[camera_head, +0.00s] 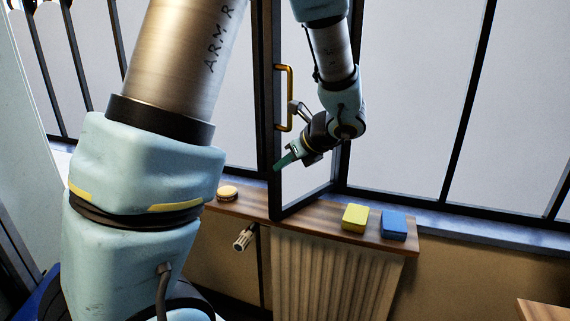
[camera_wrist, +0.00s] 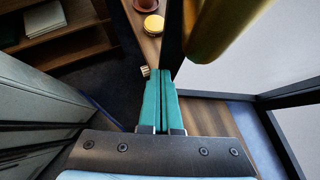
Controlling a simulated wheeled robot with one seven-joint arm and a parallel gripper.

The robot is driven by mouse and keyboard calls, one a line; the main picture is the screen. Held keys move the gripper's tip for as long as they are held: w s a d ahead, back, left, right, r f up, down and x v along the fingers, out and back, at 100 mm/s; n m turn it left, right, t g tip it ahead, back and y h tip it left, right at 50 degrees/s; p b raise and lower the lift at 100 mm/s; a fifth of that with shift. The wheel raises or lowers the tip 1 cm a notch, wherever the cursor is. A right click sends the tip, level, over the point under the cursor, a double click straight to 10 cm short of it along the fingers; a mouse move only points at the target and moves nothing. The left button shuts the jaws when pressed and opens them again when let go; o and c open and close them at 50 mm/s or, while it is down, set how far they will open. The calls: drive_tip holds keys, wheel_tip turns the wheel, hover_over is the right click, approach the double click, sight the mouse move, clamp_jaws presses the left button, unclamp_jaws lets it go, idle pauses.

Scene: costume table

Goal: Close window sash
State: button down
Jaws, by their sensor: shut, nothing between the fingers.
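The window sash (camera_head: 264,120) is a dark-framed glass panel standing open, swung inward over the wooden sill (camera_head: 243,206). A brass handle (camera_head: 289,98) is on its free edge; a large brass bar, apparently this handle, is blurred close up in the wrist view (camera_wrist: 215,30). My gripper (camera_head: 280,164) has teal fingers, shut and empty, near the sash's free edge below the handle. In the wrist view the shut fingers (camera_wrist: 160,75) point towards the dark sash edge. I cannot tell whether they touch it.
On the sill are a yellow block (camera_head: 355,218) and a blue block (camera_head: 393,225) to the right, and a round yellow-topped tin (camera_head: 228,192) to the left. A radiator (camera_head: 335,270) with a valve (camera_head: 244,238) stands below. A shelf (camera_wrist: 50,40) shows at the wrist view's upper left.

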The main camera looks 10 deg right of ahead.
drive_tip(key=w+a+m+h+b, duration=0.1)
drive_tip(key=w+m+h, duration=0.3)
drive_tip(key=w, duration=1)
drive_tip(key=w+a+m+t+h+b, duration=0.1)
drive_tip(key=w+a+m+h, duration=0.3)
drive_tip(key=w, duration=1)
drive_tip(key=shift+w+a+m+h+b, duration=0.4)
drive_tip(key=shift+m+h+b, duration=0.25)
drive_tip(key=shift+m, duration=1.15)
drive_tip(key=shift+d, duration=0.1)
